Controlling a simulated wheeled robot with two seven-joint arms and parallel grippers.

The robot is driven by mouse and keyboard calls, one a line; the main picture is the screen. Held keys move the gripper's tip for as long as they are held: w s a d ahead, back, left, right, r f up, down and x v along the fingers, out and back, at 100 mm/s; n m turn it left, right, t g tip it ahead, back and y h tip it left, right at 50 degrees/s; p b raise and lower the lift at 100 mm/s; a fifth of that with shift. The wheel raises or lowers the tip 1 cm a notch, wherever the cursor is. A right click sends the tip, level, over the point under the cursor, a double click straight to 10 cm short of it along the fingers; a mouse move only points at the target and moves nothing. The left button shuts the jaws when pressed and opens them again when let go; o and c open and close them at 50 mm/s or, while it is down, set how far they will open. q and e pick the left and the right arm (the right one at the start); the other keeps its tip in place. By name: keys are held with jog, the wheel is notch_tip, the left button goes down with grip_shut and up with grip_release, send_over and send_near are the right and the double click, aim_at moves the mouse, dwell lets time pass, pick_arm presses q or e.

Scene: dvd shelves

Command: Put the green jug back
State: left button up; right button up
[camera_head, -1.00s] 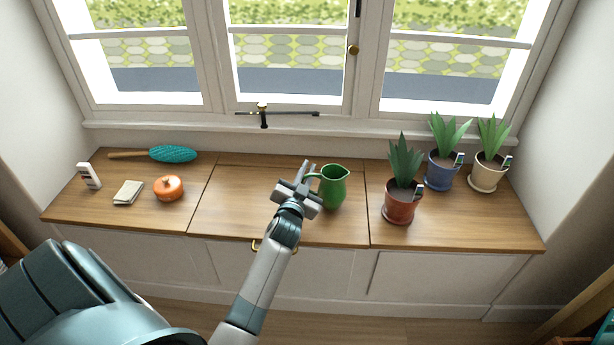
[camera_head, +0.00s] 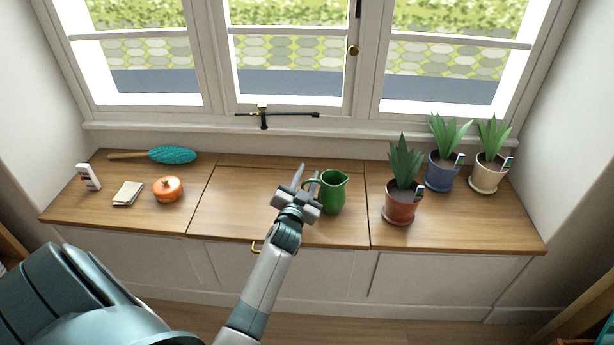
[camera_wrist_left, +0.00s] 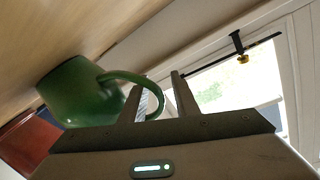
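The green jug (camera_head: 333,193) stands upright on the wooden window-seat top, its handle towards the left. It also shows in the left wrist view (camera_wrist_left: 80,95), with its handle reaching across towards the fingers. My left gripper (camera_head: 308,170) is just left of the jug, with its two fingers apart near the handle. In the left wrist view the left gripper (camera_wrist_left: 158,85) is open; part of the handle shows behind and between the fingers. I cannot tell whether they touch it. My right gripper is not in view.
Plants in red (camera_head: 399,207), blue (camera_head: 438,175) and cream (camera_head: 484,178) pots stand right of the jug. An orange pot (camera_head: 169,188), a folded cloth (camera_head: 127,193), a white device (camera_head: 89,177) and a teal duster (camera_head: 173,154) lie left. The top between is clear.

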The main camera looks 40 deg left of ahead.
pick_arm(q)
jog(key=shift+r, duration=0.15)
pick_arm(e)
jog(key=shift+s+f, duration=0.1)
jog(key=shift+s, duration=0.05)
pick_arm(q)
jog(key=p+v, duration=0.1)
jog(key=v, duration=1.1)
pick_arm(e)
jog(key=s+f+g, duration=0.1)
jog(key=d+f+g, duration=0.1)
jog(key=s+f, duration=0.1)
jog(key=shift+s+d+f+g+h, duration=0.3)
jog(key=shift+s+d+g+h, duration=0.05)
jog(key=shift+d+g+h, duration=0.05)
pick_arm(q)
jog(key=s+d+f+m+g+h, duration=0.1)
jog(key=s+d+f+g+h, duration=0.2)
jog(key=s+d, duration=0.9)
jog(key=s+d+f+g+h, duration=0.4)
jog(key=s+d+h, duration=0.3)
jog(key=s+d, duration=0.5)
jog(key=d+f, duration=0.1)
jog(key=d, duration=0.3)
jog(key=shift+d+f+m+h, duration=0.35)
jog(key=shift+m+h, duration=0.05)
jog(key=shift+w, duration=0.1)
